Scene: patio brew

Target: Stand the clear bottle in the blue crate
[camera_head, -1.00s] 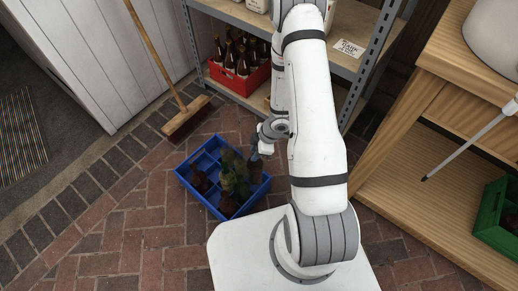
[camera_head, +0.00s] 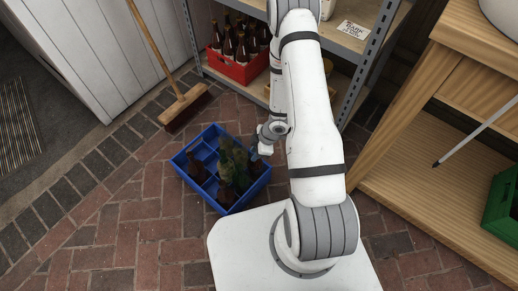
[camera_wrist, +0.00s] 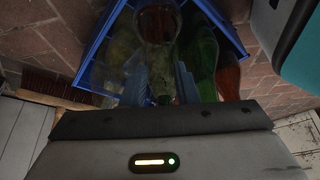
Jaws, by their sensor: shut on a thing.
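The blue crate (camera_head: 183,173) stands on the brick floor left of my arm, with brown and green bottles in it. My gripper (camera_head: 255,153) is at its right side, above the crate. In the wrist view my gripper (camera_wrist: 161,88) is shut on a see-through bottle, whose neck (camera_wrist: 162,98) shows between the fingers; it looks like the clear bottle. Its body is hard to make out against the crate, so I cannot tell whether its base touches the crate floor. A brown bottle (camera_wrist: 157,22), a green bottle (camera_wrist: 205,55) and another brown bottle (camera_wrist: 229,80) are close around the fingers.
A red crate (camera_head: 238,72) of brown bottles stands on the metal shelf behind. A broom (camera_head: 186,108) leans left of it. A wooden bench (camera_head: 420,200) with a green crate (camera_head: 500,205) is on the right. Brick floor left of the blue crate is clear.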

